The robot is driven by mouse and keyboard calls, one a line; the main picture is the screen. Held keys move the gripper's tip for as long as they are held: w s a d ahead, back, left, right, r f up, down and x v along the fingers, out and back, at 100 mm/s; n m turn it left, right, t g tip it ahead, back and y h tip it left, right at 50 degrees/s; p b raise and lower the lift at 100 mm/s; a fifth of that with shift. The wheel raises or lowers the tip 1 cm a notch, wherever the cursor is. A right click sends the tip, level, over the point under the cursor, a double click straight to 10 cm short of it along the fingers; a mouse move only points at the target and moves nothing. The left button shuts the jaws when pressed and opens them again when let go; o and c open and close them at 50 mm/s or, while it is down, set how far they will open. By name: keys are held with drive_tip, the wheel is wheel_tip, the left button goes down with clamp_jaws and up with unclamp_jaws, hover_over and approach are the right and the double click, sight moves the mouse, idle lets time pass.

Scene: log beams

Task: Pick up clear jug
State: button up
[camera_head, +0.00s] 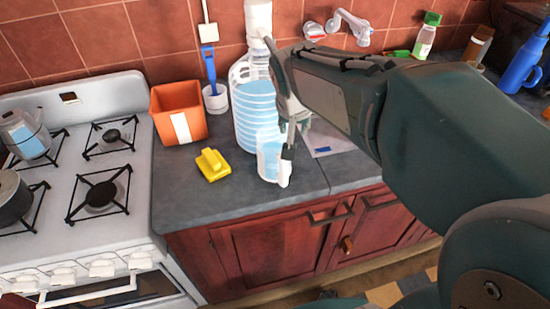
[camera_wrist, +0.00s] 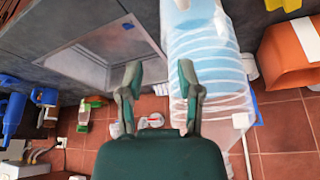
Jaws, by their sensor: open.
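The clear jug (camera_head: 269,156) stands upright on the grey counter near its front edge, with its handle at the lower right. It looks bluish and see-through. In the wrist view the jug (camera_wrist: 190,10) is cut off by the top edge. My gripper (camera_head: 291,138) is beside the jug's upper right side, pointing down, with its fingers partly in line with the jug. In the wrist view my gripper (camera_wrist: 160,70) has its two fingers apart with nothing between them. I cannot tell whether a finger touches the jug.
A large ribbed water bottle (camera_head: 255,105) stands right behind the jug. A yellow sponge-like block (camera_head: 212,165) and an orange box (camera_head: 179,112) are to the left, beside the white stove (camera_head: 100,225). Counter in front is bare.

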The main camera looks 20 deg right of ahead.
sight(277, 161)
drive_tip(key=x, duration=1.1)
drive_tip(key=shift+w+a+f, duration=0.25)
drive_tip(key=shift+a+f, duration=0.05)
drive_tip(key=shift+f, duration=0.05)
clamp_jaws()
drive_tip(key=shift+r, duration=0.1)
